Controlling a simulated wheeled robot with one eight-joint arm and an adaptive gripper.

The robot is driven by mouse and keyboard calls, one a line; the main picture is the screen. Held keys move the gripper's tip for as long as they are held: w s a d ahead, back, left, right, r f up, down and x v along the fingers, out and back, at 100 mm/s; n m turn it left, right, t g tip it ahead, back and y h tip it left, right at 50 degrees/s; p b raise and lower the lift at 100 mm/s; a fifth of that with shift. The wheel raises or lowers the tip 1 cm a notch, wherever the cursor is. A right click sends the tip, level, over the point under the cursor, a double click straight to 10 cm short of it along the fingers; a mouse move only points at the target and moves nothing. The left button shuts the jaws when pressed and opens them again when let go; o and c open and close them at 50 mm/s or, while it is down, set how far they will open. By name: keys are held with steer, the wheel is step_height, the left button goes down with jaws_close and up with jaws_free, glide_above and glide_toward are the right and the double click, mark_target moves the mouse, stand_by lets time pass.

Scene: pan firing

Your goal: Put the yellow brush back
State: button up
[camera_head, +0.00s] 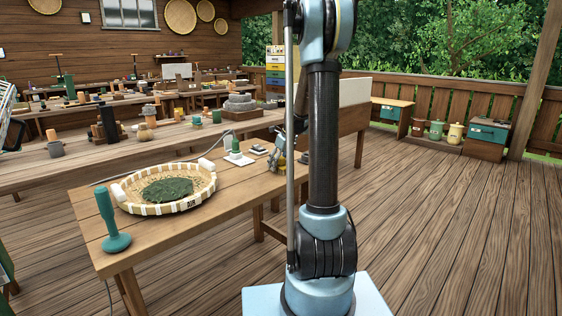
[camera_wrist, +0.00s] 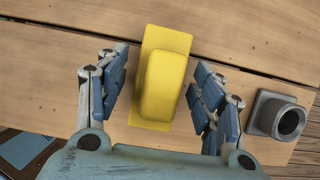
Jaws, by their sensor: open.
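The yellow brush (camera_wrist: 165,80) lies on the wooden table (camera_wrist: 50,70) in the wrist view, a yellow block on a wider yellow base. My gripper (camera_wrist: 160,92) is open, with its blue-padded fingers on either side of the brush and gaps between. In the head view my gripper (camera_head: 281,150) is at the right end of the near table, partly hidden behind my arm. A small yellow patch of the brush (camera_head: 281,165) shows just below it.
A grey square-based socket (camera_wrist: 282,116) stands right of the brush. On the near table are a round basket of green leaves (camera_head: 122,193), a teal stand (camera_head: 110,222), a white-based green item (camera_head: 236,152) and small dark pieces (camera_head: 258,149). The floor (camera_head: 460,220) at right is clear.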

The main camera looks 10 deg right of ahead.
steer(key=v, duration=1.8)
steer(key=s+a+f+n+h, duration=0.1)
steer(key=s+a+f+n, duration=0.15)
steer(key=s+n, duration=0.6)
steer(key=s+a+f+n, duration=0.25)
steer(key=s+n, duration=0.35)
steer(key=s, duration=0.6)
steer(key=s+d+f+n+g+h, duration=0.1)
steer(key=s+f+n, duration=1.3)
steer(key=s, duration=0.4)
steer(key=shift+d+h, duration=0.3)
steer(key=shift+d, duration=0.05)
steer(key=shift+s+f+n, duration=0.1)
steer(key=shift+s+n, duration=0.05)
steer(key=shift+n, duration=0.1)
